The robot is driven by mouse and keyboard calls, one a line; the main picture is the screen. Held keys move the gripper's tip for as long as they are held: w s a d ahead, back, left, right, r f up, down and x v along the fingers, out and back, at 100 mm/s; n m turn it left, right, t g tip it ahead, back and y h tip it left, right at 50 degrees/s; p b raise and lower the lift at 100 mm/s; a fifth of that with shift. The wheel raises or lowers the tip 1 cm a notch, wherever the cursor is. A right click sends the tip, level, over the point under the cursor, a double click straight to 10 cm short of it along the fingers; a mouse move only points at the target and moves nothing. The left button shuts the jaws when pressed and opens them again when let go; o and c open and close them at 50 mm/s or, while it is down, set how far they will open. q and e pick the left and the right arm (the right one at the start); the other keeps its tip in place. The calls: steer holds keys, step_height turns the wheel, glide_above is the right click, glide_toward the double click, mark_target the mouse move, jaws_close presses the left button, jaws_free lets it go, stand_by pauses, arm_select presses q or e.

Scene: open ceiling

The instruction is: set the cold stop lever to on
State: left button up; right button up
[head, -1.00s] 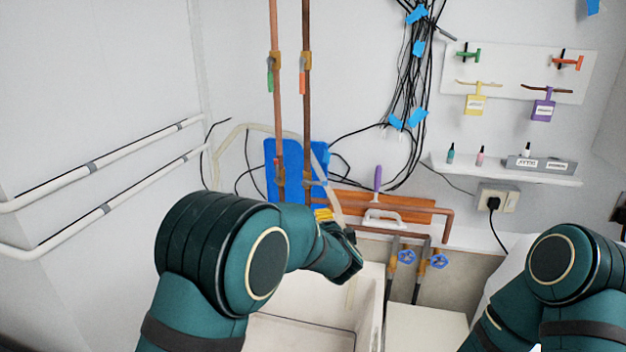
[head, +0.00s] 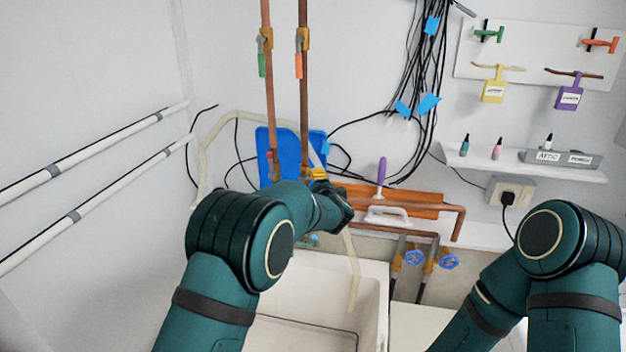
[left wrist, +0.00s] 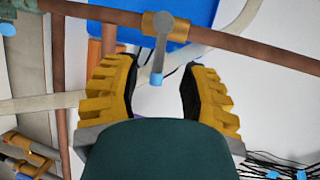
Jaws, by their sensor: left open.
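In the left wrist view, a grey lever with a light-blue tip (left wrist: 157,62) hangs from a brass valve (left wrist: 165,24) on a copper pipe (left wrist: 240,43). The lever stands across the pipe. My left gripper (left wrist: 160,95) is open, with one yellow-backed finger on each side of the lever's tip; I cannot tell whether either touches it. In the head view my left gripper (head: 318,175) is at the lower end of the vertical pipes, and my arm hides this lever. My right arm shows at the right, but its gripper is out of view.
Higher on the pipes are a green-handled lever (head: 262,62) and an orange-handled lever (head: 299,62). A blue board (head: 264,140) lies behind the pipes. Below are a white sink (head: 372,285) and blue wheel valves (head: 414,257). Black cables (head: 430,75) hang to the right.

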arm_select(q)
steer(key=shift+x, duration=3)
jaws_close()
